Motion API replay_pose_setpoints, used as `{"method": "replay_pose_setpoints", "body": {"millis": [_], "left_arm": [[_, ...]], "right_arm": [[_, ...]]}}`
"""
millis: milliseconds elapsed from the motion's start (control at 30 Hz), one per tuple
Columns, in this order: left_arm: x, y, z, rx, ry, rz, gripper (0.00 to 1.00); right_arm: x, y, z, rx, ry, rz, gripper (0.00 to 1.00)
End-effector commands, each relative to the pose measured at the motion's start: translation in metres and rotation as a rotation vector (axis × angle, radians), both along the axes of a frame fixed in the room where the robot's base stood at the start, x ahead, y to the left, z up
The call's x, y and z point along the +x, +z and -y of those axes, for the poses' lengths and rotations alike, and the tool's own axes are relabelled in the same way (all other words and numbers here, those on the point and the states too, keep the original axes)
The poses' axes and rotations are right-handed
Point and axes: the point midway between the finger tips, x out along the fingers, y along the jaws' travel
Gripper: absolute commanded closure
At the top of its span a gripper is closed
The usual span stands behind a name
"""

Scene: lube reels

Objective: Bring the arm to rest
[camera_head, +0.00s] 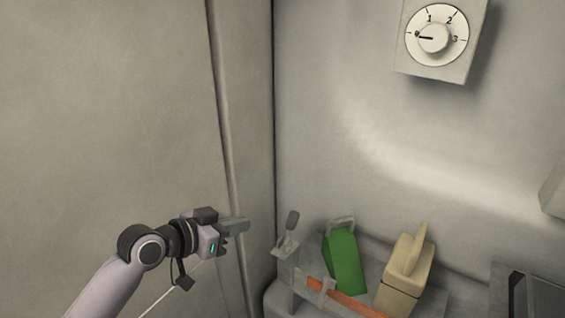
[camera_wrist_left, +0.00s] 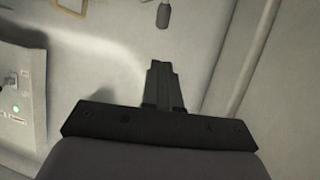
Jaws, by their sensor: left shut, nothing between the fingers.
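My left arm comes in from the lower left in the head view. My left gripper (camera_head: 238,226) is shut and empty, in front of the wall seam at the left of the shelf. It points right, toward a small lever with a grey handle (camera_head: 291,221), and looks apart from it. In the left wrist view the shut fingers (camera_wrist_left: 162,66) show against the bare wall, with nothing between them. The grey handle (camera_wrist_left: 163,18) hangs at the top of that view, beyond the fingertips. My right gripper is not in view.
A green container (camera_head: 345,262) and a beige container (camera_head: 402,275) stand on a shelf behind an orange bar (camera_head: 345,299). A dial (camera_head: 434,38) with numbers is on the wall, its pointer at 0. A panel with a green light (camera_wrist_left: 15,108) shows in the wrist view. The left wall (camera_head: 110,120) is bare.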

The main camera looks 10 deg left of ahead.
Motion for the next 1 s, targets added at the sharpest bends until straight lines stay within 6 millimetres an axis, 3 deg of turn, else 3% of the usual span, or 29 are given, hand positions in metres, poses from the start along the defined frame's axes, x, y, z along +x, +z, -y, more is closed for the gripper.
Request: {"method": "replay_pose_setpoints", "body": {"millis": [133,267,400,600,800,1000], "left_arm": [[-0.008,-0.019,0.000,0.002,0.026,-0.021,1.00],[-0.031,-0.063,-0.001,0.012,0.095,-0.062,1.00],[-0.073,-0.119,-0.002,0.039,0.186,-0.111,1.00],[-0.143,-0.177,-0.001,0.097,0.275,-0.161,1.00],[-0.194,-0.204,0.002,0.144,0.309,-0.186,1.00],[-0.207,-0.209,0.003,0.157,0.315,-0.189,1.00]], "right_arm": [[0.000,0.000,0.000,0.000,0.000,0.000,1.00],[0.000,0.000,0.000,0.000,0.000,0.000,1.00],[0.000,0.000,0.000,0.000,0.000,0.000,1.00],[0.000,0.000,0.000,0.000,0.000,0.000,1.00],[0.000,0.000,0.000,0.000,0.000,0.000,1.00],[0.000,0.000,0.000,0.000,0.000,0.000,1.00]]}}
